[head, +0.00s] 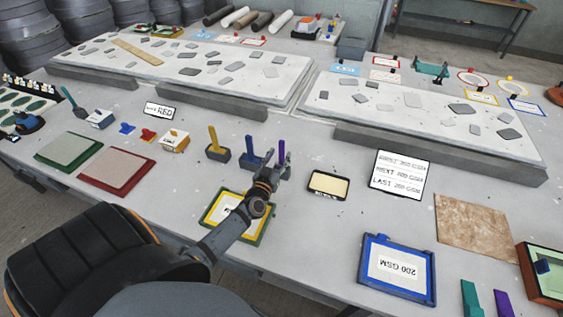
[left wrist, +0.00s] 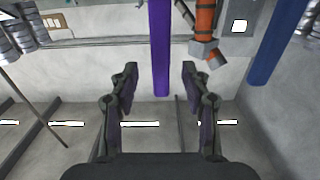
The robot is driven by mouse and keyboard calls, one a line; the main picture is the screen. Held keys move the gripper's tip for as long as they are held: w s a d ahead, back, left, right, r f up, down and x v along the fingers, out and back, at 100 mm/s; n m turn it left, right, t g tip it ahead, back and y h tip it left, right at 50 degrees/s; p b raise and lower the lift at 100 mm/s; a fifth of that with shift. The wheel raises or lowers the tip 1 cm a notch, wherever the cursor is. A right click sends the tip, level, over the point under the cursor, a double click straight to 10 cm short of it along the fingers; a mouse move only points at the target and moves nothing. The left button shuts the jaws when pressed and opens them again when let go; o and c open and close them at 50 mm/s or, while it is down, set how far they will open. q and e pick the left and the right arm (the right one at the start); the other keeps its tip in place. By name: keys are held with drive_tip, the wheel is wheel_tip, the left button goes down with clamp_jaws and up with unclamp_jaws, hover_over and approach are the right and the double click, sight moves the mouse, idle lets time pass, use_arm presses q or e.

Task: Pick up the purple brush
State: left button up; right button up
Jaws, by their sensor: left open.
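The purple brush (head: 281,151) shows as an upright purple handle at the middle of the table in the head view, partly hidden by my gripper. My left gripper (head: 270,163) is open, right at this handle. In the left wrist view, the purple handle (left wrist: 160,48) comes in from the top edge and its end lies between the two open fingers (left wrist: 160,72), with a gap on both sides. I cannot tell how deep it sits between them. The brush's lower part is hidden. My right gripper is not in view.
A blue brush (head: 249,147) stands close to the left of the gripper, with a yellow brush (head: 213,138) in a dark holder further left. A yellow-and-green framed plate (head: 209,222) lies under my arm. A black-rimmed tray (head: 328,185) lies to the right.

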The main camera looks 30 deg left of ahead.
sight(281, 151)
use_arm(q)
drive_tip(key=x, duration=0.3)
drive_tip(key=shift+w+a+f, duration=0.15)
drive_tip(key=shift+w+a, duration=0.05)
drive_tip(key=shift+w, duration=0.2)
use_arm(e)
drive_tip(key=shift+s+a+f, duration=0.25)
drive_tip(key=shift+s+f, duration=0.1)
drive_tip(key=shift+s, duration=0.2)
use_arm(q)
drive_tip(key=shift+s, duration=0.2)
drive_tip(key=c, duration=0.4)
drive_tip(key=shift+w, duration=0.1)
clamp_jaws()
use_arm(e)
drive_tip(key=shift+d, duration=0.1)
